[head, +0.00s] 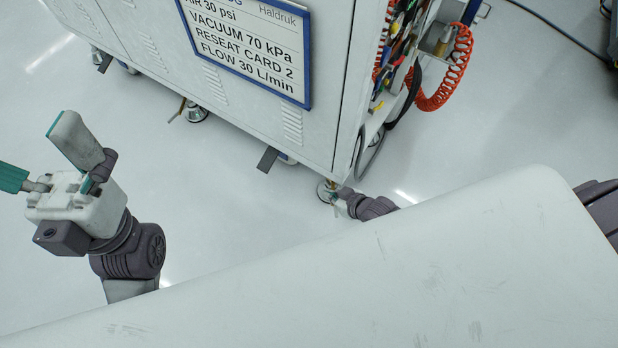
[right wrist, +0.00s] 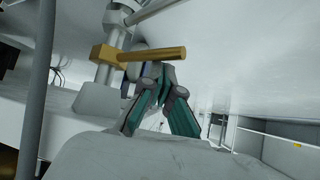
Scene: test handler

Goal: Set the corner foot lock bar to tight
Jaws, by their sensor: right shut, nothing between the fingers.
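The corner foot (head: 325,193) stands under the near corner of the white cabinet in the head view. Its brass lock bar (right wrist: 152,54) shows in the right wrist view, with a hub around the foot's vertical stem and the bar sticking out to the right. My right gripper (right wrist: 165,72) is shut and empty. Its fingertips are just below the bar in that picture; I cannot tell whether they touch it. In the head view my right gripper (head: 337,194) is small at the foot, partly hidden by my own white body. My left gripper (head: 30,147) is open and empty at the left, away from the cabinet.
The cabinet (head: 335,125) has a blue-framed sign (head: 250,40) on its side. Another foot (head: 196,113) stands farther left. A coiled red hose (head: 450,80) hangs at the cabinet's right end. The floor left of the corner foot is clear.

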